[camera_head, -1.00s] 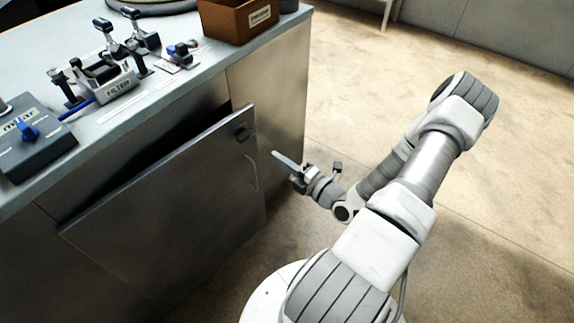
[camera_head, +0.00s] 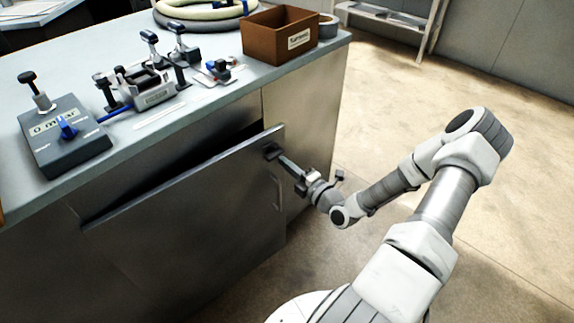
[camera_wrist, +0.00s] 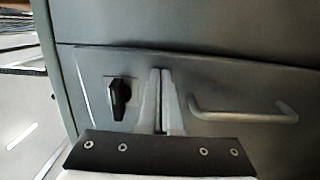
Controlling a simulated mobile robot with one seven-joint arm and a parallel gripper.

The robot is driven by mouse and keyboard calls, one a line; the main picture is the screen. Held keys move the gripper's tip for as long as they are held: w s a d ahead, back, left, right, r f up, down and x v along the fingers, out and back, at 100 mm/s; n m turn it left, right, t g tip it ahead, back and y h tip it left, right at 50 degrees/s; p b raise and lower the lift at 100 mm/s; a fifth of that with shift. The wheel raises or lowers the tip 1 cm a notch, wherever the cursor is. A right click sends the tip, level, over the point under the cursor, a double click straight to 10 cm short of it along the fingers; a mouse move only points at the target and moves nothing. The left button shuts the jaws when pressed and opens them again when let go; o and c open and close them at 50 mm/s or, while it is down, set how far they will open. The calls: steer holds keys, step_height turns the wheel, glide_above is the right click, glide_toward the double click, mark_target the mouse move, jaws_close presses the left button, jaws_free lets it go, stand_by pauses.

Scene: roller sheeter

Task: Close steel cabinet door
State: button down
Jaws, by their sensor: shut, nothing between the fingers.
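The steel cabinet door (camera_head: 190,220) stands ajar below the counter, with a dark gap along its top edge. It also fills much of the wrist view (camera_wrist: 230,85). A black latch knob (camera_head: 272,151) sits near its upper right corner, and a curved bar handle (camera_head: 278,192) is below it. In the wrist view the knob (camera_wrist: 120,97) is left of my fingers and the handle (camera_wrist: 245,115) is right of them. My gripper (camera_head: 281,160) is shut and empty, its fingertips at the door face beside the knob. Whether they touch the door I cannot tell.
The counter (camera_head: 200,115) above the door holds a grey gauge box (camera_head: 62,140), a clamp device (camera_head: 145,90), a brown bin (camera_head: 280,35) and coiled hoses (camera_head: 205,12). A rack (camera_head: 395,20) stands at the back. The floor (camera_head: 400,110) on the right is clear.

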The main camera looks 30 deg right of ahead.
steer(key=w+a+y+b, duration=0.1)
steer(key=w+b, duration=0.2)
steer(key=w, duration=0.4)
steer(key=shift+a+r+n, duration=0.3)
steer(key=shift+a+n, duration=0.05)
steer(key=shift+n, duration=0.05)
steer(key=shift+s+d+f+b, duration=0.1)
steer(key=shift+s+f+b, duration=0.05)
steer(key=shift+s+b, duration=0.15)
